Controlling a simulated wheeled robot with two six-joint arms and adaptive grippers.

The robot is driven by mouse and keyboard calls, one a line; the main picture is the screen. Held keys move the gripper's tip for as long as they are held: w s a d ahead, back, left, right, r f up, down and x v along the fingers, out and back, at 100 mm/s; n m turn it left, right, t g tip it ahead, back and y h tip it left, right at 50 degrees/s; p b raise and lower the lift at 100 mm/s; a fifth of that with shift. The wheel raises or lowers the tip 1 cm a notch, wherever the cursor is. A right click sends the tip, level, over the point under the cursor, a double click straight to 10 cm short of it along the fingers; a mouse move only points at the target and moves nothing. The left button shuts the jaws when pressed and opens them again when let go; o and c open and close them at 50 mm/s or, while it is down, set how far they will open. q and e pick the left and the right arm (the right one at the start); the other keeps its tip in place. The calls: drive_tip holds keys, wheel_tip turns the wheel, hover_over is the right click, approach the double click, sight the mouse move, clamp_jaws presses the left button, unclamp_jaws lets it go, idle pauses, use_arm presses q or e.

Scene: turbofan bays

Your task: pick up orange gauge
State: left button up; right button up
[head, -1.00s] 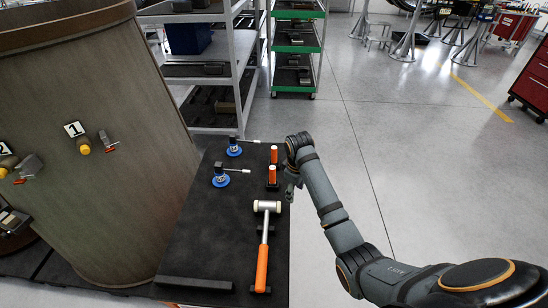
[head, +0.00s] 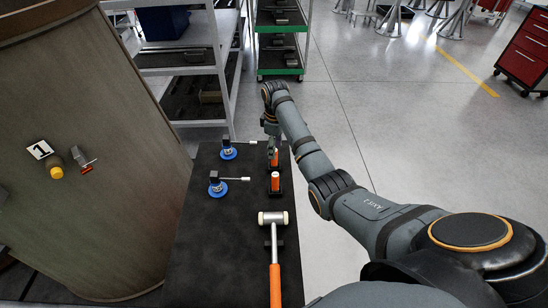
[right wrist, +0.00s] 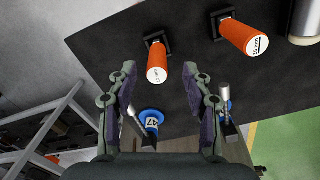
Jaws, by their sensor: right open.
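Two orange gauges stand upright in small black holders along the right side of the black table top. The far orange gauge (head: 274,158) is partly hidden by my right gripper (head: 271,138). The near orange gauge (head: 275,182) stands clear of it. In the right wrist view my right gripper (right wrist: 159,72) is open and empty. The far gauge (right wrist: 158,62) shows between its fingertips, with no visible contact. The near gauge (right wrist: 240,38) is outside the fingers, to the right, with a printed size label. My left gripper is not in view.
Two blue-based tools (head: 228,153) (head: 217,186) with rods lie left of the gauges. A mallet (head: 274,245) with an orange handle lies nearer. A large curved casing (head: 85,170) stands left. Shelving (head: 185,60) is behind the table. Open floor lies right.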

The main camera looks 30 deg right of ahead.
drive_tip(key=shift+w+f, duration=0.2)
drive_tip(key=shift+f, duration=0.3)
drive_tip(key=shift+w+f, duration=0.2)
drive_tip(key=shift+f, duration=0.3)
drive_tip(key=shift+f+p, duration=0.45)
drive_tip(key=shift+f, duration=0.05)
drive_tip(key=shift+s+f+p, duration=0.15)
drive_tip(key=shift+f+p, duration=0.2)
drive_tip(key=shift+f, duration=0.25)
wheel_tip(320, 180, down, 3)
drive_tip(key=shift+r, duration=0.1)
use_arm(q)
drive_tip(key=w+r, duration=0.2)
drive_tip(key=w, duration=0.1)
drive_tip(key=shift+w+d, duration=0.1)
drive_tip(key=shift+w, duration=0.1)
use_arm(e)
clamp_jaws()
